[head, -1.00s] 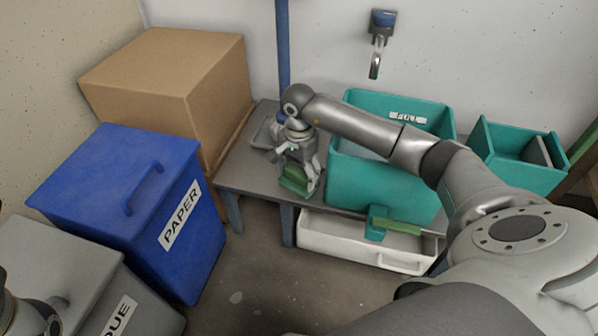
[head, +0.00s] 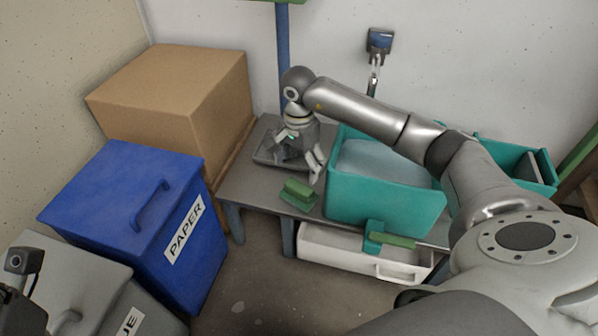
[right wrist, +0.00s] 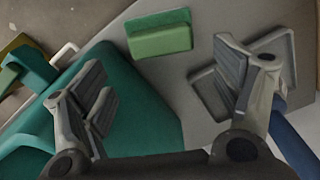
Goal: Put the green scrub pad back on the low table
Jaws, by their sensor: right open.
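The green scrub pad (head: 298,195), a light green block on a darker green base, lies on the low grey table (head: 243,188) near its front edge, left of the large teal bucket. It also shows in the right wrist view (right wrist: 160,40), resting flat on the tabletop. My right gripper (head: 302,156) is open and empty, above the table and behind the pad, apart from it. Its two spread fingers show in the right wrist view (right wrist: 165,85). Part of my left gripper (head: 18,265) shows at the lower left edge; its fingertips are not clear.
The large teal bucket (head: 375,200) stands right of the pad. A shallow grey tray (head: 265,155) lies at the table's back left. A white bin (head: 335,252) sits below with a teal-and-green tool across it. A blue PAPER bin (head: 120,210) and cardboard box (head: 150,90) stand left.

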